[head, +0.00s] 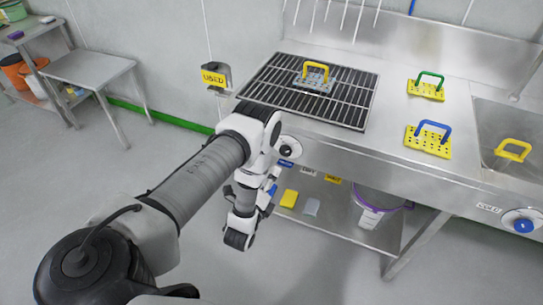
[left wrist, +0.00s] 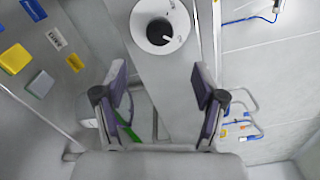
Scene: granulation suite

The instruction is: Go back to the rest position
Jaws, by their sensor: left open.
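My left arm comes in from the lower left of the head view and bends down in front of the metal bench. My left gripper (head: 238,237) hangs in free air in front of the bench, over the floor. In the left wrist view its two fingers (left wrist: 160,85) stand wide apart with nothing between them. A round dial (left wrist: 158,28) on the bench front shows beyond the fingertips, apart from them. My right gripper is in neither view.
The bench carries a black grate (head: 255,92) and yellow blocks with green (head: 427,92) and blue handles (head: 428,146). A shelf below holds a yellow sponge (head: 289,199) and a bucket (head: 372,215). A side table (head: 90,68) stands left; floor between is clear.

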